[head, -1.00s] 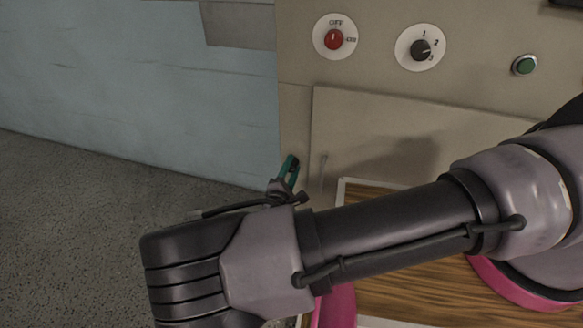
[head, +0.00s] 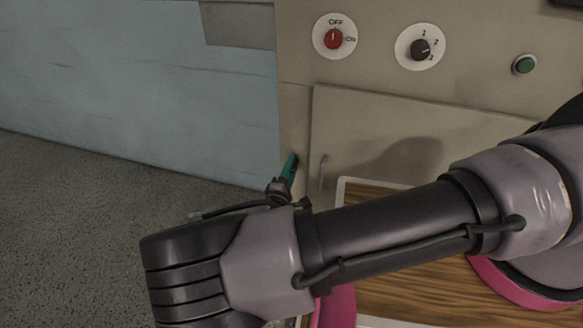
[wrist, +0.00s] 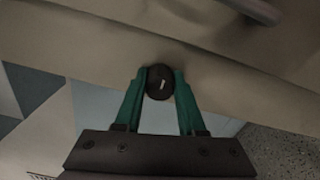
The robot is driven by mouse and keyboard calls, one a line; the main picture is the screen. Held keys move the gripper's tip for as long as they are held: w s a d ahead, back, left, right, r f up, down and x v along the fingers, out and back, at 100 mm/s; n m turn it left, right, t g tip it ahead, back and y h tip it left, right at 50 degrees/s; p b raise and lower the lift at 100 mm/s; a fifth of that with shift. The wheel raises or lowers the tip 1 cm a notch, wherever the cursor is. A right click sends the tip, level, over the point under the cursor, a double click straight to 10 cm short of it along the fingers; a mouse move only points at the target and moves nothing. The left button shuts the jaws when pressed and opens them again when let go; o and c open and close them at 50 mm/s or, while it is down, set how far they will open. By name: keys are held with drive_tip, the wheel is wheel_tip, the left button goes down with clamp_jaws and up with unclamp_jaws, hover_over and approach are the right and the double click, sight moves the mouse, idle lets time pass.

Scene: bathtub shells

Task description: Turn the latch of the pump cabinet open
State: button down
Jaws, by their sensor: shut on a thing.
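The latch of the pump cabinet is a round dark knob (wrist: 160,84) with a short white mark, set in the beige front and seen in the wrist view. The mark stands nearly upright in that picture, tilted slightly. My gripper (wrist: 161,72) has its green fingers on both sides of the knob, shut on it. In the head view my gripper (head: 290,168) is at the left edge of the pump cabinet (head: 400,125), beside its door; there the knob is hidden by the fingers. The door looks shut.
A door handle (head: 322,172) is just right of my gripper. Above are a red switch (head: 334,39), a black dial (head: 421,49) and a green button (head: 524,64). A wood-patterned surface (head: 420,285) lies below my arm. The floor (head: 70,190) at left is clear.

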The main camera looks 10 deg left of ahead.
drive_tip(key=c, duration=0.5)
unclamp_jaws()
drive_tip(key=shift+s, duration=0.15)
drive_tip(key=s, duration=1)
drive_tip(key=shift+s+a, duration=0.3)
drive_tip(key=shift+a, duration=0.1)
